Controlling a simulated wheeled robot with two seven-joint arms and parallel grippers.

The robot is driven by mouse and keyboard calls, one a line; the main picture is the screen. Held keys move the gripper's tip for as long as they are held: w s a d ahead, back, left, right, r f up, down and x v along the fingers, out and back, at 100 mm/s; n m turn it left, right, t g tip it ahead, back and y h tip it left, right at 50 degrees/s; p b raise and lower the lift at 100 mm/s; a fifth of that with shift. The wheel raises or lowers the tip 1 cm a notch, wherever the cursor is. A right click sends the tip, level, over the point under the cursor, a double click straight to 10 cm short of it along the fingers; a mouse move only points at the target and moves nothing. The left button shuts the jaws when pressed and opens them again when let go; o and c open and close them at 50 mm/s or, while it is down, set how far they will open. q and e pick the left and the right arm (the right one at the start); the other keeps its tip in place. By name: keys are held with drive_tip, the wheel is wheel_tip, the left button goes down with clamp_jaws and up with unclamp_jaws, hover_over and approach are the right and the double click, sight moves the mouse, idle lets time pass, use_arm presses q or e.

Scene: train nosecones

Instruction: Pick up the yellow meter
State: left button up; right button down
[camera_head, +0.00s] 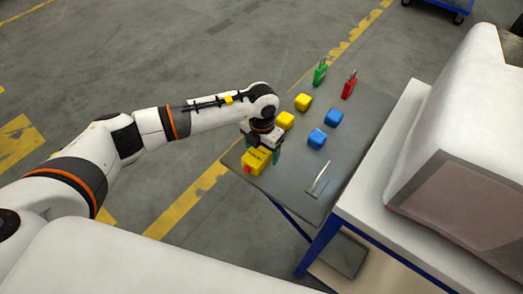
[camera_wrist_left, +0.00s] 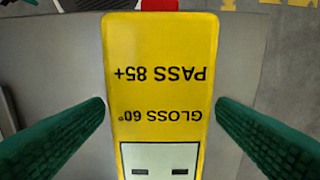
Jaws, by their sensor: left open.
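The yellow meter (camera_head: 257,159) lies on the near left corner of the grey table, with a red part at its end. In the left wrist view the yellow meter (camera_wrist_left: 160,80) fills the middle and shows upside-down text, "GLOSS 60°" and "PASS 85+". My left gripper (camera_head: 263,153) is right above the meter. Its two green fingers (camera_wrist_left: 160,120) stand open, one on each side of the meter, with a gap on both sides. My right gripper is not in view.
The grey table (camera_head: 345,135) also holds yellow blocks (camera_head: 303,102), blue blocks (camera_head: 317,139), a green tool (camera_head: 320,73), a red tool (camera_head: 349,86) and a thin light item on a dark pad (camera_head: 318,186). A white table with a large pale nosecone (camera_head: 465,130) stands at right.

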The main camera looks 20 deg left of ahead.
use_arm(q)
drive_tip(key=shift+f, duration=0.4)
drive_tip(key=shift+c, duration=0.6)
drive_tip(key=c, duration=1.2)
drive_tip(key=shift+r, duration=0.15)
